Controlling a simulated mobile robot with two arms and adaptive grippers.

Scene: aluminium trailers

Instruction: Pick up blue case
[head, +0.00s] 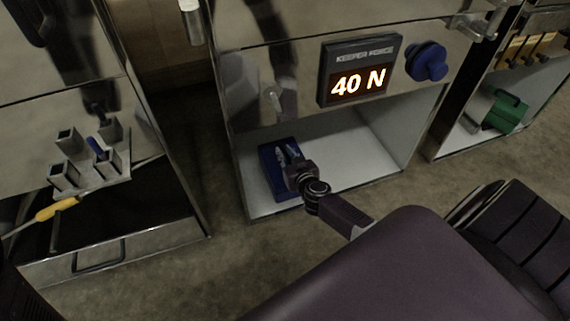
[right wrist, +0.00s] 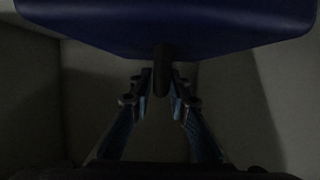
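The blue case (head: 271,179) sits at the left end of the white-floored lower bay of the middle trailer. Its broad blue body (right wrist: 165,32) fills the top of the right wrist view, with a dark handle (right wrist: 163,70) standing out toward me. My right gripper (head: 287,155) reaches into the bay over the case and partly hides it. My left gripper is not in view.
The middle trailer carries a display (head: 358,84) reading 40 N and a blue knob (head: 428,62). A green case (head: 506,112) stands in the right trailer. A left drawer unit holds square tubes (head: 89,158) and a yellow-handled tool (head: 57,208). The bay is free right of the blue case.

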